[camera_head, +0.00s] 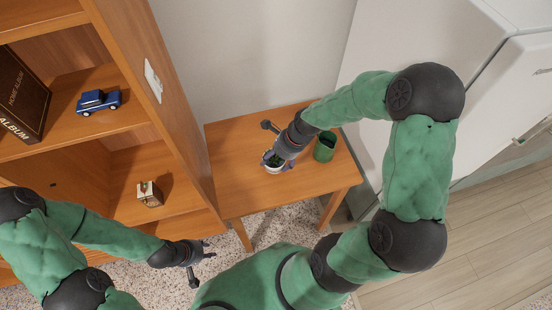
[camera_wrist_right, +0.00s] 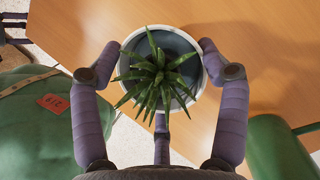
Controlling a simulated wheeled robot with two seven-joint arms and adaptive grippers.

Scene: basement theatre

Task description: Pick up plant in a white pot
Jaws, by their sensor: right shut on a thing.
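The plant in a white pot (camera_head: 272,160) is at the small wooden table in the head view, partly hidden by my right gripper (camera_head: 279,159). In the right wrist view the spiky green plant (camera_wrist_right: 160,80) stands in its round white pot (camera_wrist_right: 130,52). The fingers of my right gripper (camera_wrist_right: 158,75) are closed against the pot's sides. I cannot tell whether the pot touches the table. My left gripper (camera_head: 202,250) is in front of the bookcase, low at the left, away from the plant; its fingers look spread and hold nothing visible.
The wooden table (camera_head: 235,190) also bears a green cup (camera_head: 325,147) right of the plant. A wooden bookcase (camera_head: 180,110) stands left, with a blue toy truck (camera_head: 98,102), an album (camera_head: 20,98) and a small box (camera_head: 149,194). A white cabinet (camera_head: 375,45) is at the right.

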